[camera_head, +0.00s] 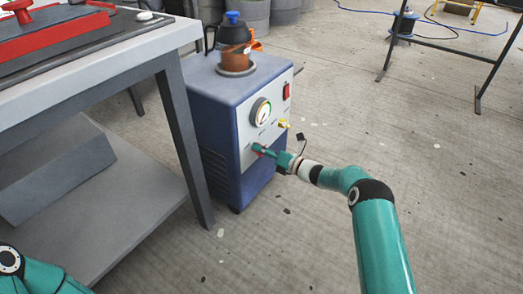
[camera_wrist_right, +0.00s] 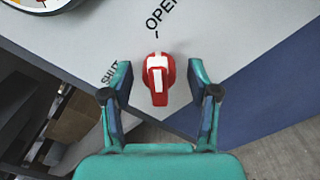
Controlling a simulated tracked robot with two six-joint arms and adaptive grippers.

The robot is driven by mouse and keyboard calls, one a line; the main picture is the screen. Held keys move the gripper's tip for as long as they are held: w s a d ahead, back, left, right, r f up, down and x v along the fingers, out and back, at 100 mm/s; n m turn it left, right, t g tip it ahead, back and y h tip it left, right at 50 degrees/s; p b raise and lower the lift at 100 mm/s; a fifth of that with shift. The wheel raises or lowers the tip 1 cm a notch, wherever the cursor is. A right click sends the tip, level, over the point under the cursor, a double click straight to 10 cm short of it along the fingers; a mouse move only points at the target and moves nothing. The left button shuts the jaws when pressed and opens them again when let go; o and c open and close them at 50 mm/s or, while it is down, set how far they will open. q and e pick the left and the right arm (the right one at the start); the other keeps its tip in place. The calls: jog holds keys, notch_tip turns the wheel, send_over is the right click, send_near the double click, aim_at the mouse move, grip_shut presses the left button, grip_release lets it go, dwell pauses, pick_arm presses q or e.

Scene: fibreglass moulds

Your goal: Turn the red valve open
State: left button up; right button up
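The red valve (camera_wrist_right: 158,86) has a white stripe and sits on the pale panel in the right wrist view. Its handle runs up and down in that picture, its top end towards the tick below the word OPEN (camera_wrist_right: 162,14). The word SHUT (camera_wrist_right: 109,74) is to its left, partly behind a finger. My right gripper (camera_wrist_right: 160,78) is open, with one finger on each side of the valve and gaps between. In the head view my right gripper (camera_head: 262,151) is at the panel and mostly hides the valve. My left gripper is out of view.
The blue pump unit (camera_head: 212,110) carries a gauge (camera_head: 261,112), a red switch (camera_head: 287,91) and a jar with a blue cap (camera_head: 232,18). A grey workbench (camera_head: 130,62) stands close on its left. The floor to the right is mostly clear.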

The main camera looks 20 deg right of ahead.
jog(key=shift+d+r, duration=0.1)
jog(key=v, duration=1.2)
